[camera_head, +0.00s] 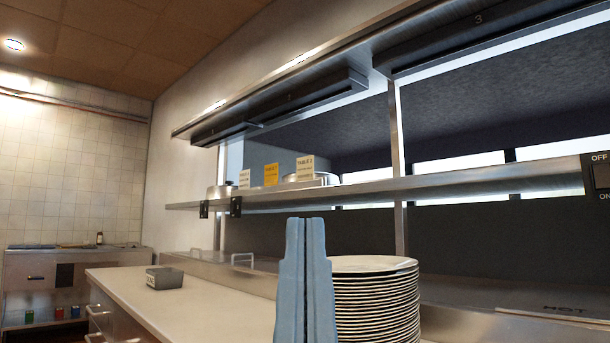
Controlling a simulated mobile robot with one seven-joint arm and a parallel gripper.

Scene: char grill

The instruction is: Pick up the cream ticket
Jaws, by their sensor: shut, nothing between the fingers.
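A cream ticket (306,168) with dark print stands upright on the steel pass shelf, in front of a round metal pan or lid. A second pale cream ticket (245,179) stands further left, and a yellow ticket (271,174) stands between the two. I cannot tell which cream one is meant. My gripper (305,222) points upward in the foreground, its two blue-grey fingers together with nothing held. Its tips appear below the shelf edge in the picture, apart from the tickets.
The steel shelf (450,186) runs across under a long heat-lamp hood (290,108). Posts hold it up. A tall stack of plates (375,300) stands just right of my gripper. A small grey container (164,278) sits on the counter (205,303), which is otherwise mostly clear at left.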

